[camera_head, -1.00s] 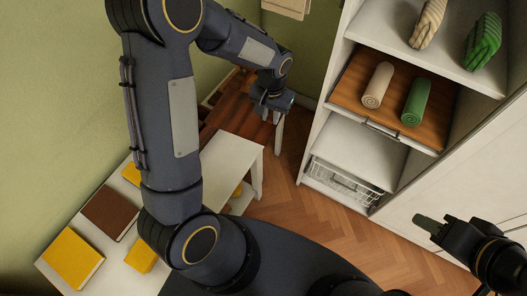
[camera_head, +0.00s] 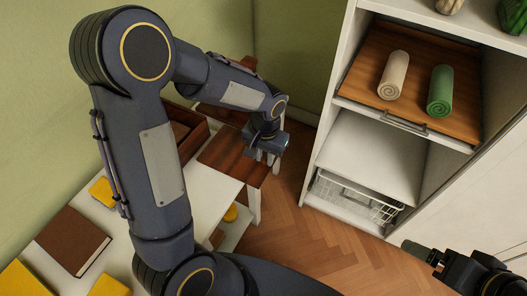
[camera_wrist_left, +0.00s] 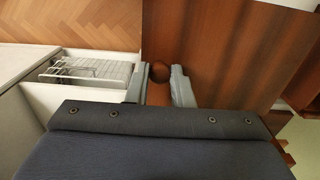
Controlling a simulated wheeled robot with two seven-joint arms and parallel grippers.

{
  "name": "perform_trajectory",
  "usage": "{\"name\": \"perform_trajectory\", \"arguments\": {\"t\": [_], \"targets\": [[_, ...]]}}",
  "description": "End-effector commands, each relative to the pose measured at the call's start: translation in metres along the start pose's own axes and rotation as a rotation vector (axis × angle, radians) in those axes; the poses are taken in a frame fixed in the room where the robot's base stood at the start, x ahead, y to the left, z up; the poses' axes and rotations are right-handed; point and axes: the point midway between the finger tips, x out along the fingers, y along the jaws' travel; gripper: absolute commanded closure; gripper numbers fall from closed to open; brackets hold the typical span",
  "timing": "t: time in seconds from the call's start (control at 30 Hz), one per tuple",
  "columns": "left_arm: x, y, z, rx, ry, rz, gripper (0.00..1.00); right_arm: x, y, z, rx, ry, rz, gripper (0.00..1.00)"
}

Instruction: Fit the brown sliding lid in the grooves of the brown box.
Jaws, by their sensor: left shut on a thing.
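The brown box (camera_head: 188,128) stands on the white table by the green wall, partly hidden behind my left arm. The brown lid (camera_head: 226,153) is a flat wooden panel with a round knob, to the right of the box in the head view. My left gripper (camera_head: 266,152) is at the lid's right part. In the left wrist view, its fingers (camera_wrist_left: 160,88) are shut on the lid's knob (camera_wrist_left: 159,72), and the lid (camera_wrist_left: 215,45) fills the upper right. Whether the lid's edge sits in the grooves is hidden. My right gripper (camera_head: 420,251) is empty-looking at lower right; its finger gap is unclear.
The white table (camera_head: 205,195) also holds a brown book (camera_head: 72,240) and several yellow things. A white cabinet (camera_head: 335,75) stands right, with rolled towels on a wooden pull-out shelf (camera_head: 365,85) and a wire basket (camera_head: 352,200) below. Open parquet floor (camera_head: 310,235) lies between.

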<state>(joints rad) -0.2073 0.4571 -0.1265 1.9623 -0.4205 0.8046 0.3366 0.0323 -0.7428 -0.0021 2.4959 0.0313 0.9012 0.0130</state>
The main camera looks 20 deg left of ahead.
Motion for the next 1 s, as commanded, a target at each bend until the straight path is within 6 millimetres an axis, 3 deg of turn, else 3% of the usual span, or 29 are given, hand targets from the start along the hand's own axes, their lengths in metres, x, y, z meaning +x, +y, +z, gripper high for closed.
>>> {"name": "perform_trajectory", "arguments": {"t": [0.13,0.6,1.0], "targets": [[0.0,0.003,0.013,0.016,-0.001,0.0,1.0,-0.005,-0.002,-0.003,0.0,0.0,0.0,0.01],[0.003,0.003,0.014,0.018,0.001,-0.029,1.0,-0.002,-0.001,-0.001,0.0,-0.001,0.0,0.01],[0.002,-0.033,0.014,0.014,0.0,-0.026,1.0,-0.006,-0.003,-0.003,0.0,0.0,0.0,0.01]]}}
